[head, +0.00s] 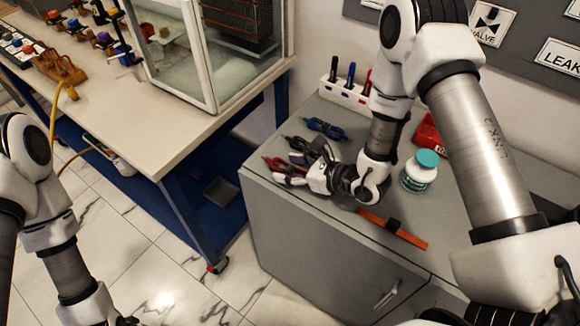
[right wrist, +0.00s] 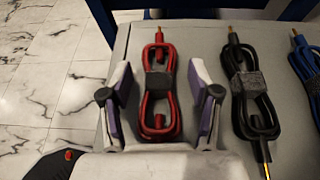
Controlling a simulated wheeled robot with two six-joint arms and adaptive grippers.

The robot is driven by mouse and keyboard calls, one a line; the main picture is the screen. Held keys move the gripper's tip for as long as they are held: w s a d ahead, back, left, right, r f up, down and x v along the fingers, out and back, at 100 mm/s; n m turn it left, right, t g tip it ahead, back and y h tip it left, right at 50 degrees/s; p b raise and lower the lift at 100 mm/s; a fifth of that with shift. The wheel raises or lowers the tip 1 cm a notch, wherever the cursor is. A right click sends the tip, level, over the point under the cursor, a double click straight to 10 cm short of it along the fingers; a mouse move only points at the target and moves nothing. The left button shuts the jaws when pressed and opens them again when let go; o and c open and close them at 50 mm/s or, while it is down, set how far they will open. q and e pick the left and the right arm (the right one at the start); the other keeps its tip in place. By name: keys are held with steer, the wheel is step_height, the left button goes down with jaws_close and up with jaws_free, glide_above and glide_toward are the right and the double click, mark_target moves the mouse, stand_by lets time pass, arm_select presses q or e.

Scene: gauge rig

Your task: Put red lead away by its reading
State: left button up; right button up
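The red lead (right wrist: 158,92) is a coiled cable with a dark strap round its middle, lying on the grey cabinet top. In the head view the red lead (head: 278,165) shows partly behind my right gripper (head: 291,180). In the right wrist view my right gripper (right wrist: 160,88) is open, with a purple-padded finger on each side of the red lead and gaps between. A black lead (right wrist: 248,85) and a blue lead (right wrist: 312,70) lie to its right. My left arm shows at the left of the head view; its gripper is out of frame.
The grey cabinet (head: 300,235) also holds a teal-capped jar (head: 420,172), an orange strip (head: 400,232), a red box (head: 428,132) and a white pen holder (head: 345,93). A workbench (head: 165,145) with a glass case (head: 215,60) stands left, across a floor gap.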

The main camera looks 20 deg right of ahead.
steer(key=shift+r, duration=0.1)
steer(key=shift+r, duration=0.2)
steer(key=v, duration=1.1)
steer(key=shift+p, duration=0.3)
steer(key=shift+s+d+r, duration=0.15)
steer(key=shift+s+d, duration=0.15)
steer(key=shift+s, duration=0.15)
